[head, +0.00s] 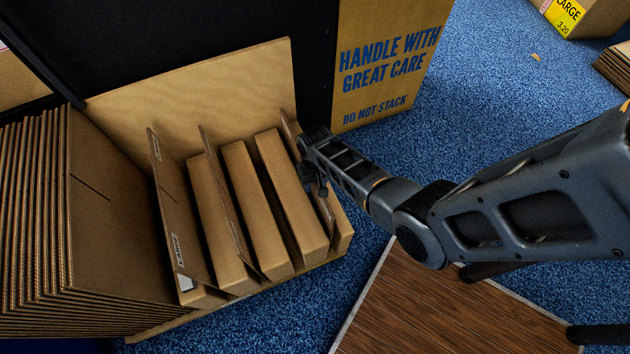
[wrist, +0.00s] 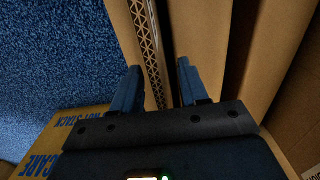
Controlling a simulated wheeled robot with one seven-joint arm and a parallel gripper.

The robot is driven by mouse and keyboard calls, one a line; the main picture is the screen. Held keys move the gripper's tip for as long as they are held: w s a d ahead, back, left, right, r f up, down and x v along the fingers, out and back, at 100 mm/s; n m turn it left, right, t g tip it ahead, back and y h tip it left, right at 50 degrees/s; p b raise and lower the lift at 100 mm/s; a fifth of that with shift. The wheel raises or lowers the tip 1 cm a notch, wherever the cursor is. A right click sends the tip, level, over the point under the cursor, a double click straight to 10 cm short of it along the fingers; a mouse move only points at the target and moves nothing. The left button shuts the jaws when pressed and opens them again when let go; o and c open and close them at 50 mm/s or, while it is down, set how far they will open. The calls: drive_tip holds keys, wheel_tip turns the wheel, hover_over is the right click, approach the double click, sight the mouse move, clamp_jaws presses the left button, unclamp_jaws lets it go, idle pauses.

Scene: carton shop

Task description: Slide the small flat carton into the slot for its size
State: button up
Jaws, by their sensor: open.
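My gripper (head: 319,182) is at the right end of the cardboard rack (head: 205,90). In the wrist view my gripper (wrist: 159,67) is open, its two fingers on either side of the corrugated edge of a thin upright cardboard piece (wrist: 150,45). In the head view this thin piece (head: 289,127) stands at the rack's right end, partly hidden by my gripper. It looks like the small flat carton, but I cannot read a size on it. Other thin upright panels stand in the rack, one labelled LARGE (head: 166,215) and one further right (head: 222,180).
Thick brown blocks (head: 289,185) fill the rack between narrow gaps. A stack of flat cardboard (head: 30,220) stands at the left. A box marked HANDLE WITH GREAT CARE (head: 385,105) is behind. A wooden board (head: 470,310) lies front right on blue carpet (head: 490,110).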

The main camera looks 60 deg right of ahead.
wheel_tip(320, 180, up, 8)
drive_tip(key=shift+f+p, duration=0.1)
drive_tip(key=shift+p, duration=1.05)
drive_tip(key=s+a+r+n+t+h+p, duration=0.1)
drive_tip(key=s+a+r+n+t, duration=0.1)
drive_tip(key=s+a+r+t, duration=0.35)
drive_tip(key=s+a+r+n+t+h, duration=0.15)
drive_tip(key=s+a+r, duration=0.25)
drive_tip(key=s+a, duration=0.4)
drive_tip(key=s+a+r+n+t, duration=0.1)
drive_tip(key=s+r+t, duration=0.1)
drive_tip(key=r, duration=0.8)
drive_tip(key=s+a+r+n+t+y+p, duration=0.1)
drive_tip(key=s+r+t, duration=0.2)
drive_tip(key=r, duration=0.8)
drive_tip(key=s+a+r+n+t+y, duration=0.1)
drive_tip(key=s+r+t, duration=0.2)
drive_tip(key=r, duration=0.7)
drive_tip(key=v, duration=0.2)
drive_tip(key=shift+s, duration=0.3)
drive_tip(key=shift+y, duration=0.25)
